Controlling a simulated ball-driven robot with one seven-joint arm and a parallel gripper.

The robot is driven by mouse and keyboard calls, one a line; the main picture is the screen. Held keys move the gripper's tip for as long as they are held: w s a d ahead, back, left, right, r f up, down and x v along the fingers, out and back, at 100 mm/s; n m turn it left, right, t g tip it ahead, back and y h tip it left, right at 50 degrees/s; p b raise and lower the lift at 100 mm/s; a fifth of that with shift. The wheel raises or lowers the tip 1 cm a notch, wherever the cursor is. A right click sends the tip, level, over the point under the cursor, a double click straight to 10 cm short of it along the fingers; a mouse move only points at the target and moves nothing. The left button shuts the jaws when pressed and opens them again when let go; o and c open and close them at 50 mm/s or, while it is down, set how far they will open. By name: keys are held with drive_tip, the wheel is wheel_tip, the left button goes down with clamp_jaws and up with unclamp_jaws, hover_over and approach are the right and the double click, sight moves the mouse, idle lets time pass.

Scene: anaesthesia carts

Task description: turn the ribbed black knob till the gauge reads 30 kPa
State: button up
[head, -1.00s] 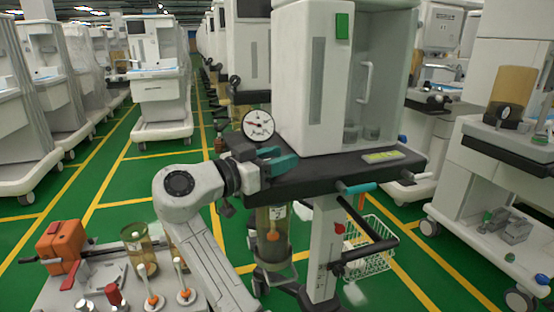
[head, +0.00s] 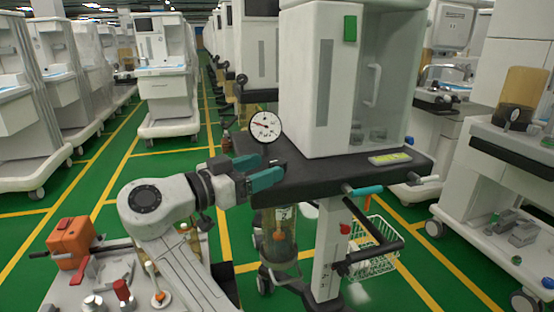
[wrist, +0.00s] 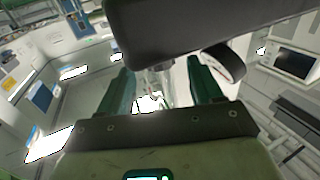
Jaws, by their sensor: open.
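The round white gauge (head: 265,126) stands at the left edge of the cart's black top in the head view. Its needle points left and slightly up; the numbers are too small to read. In the wrist view the gauge (wrist: 225,62) shows nearly edge-on. My gripper (head: 270,168), with teal fingers, is open just below the gauge, by the black top's left edge. In the wrist view my gripper (wrist: 160,66) has its fingers apart with nothing clearly held between them. I cannot make out the ribbed black knob; the fingers may hide it.
The cart's black top (head: 330,172) carries a tall white cabinet (head: 300,80). A clear canister (head: 278,235) hangs below the top, and a wire basket (head: 372,255) hangs at right.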

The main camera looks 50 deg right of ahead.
drive_tip(key=shift+v, duration=2.25)
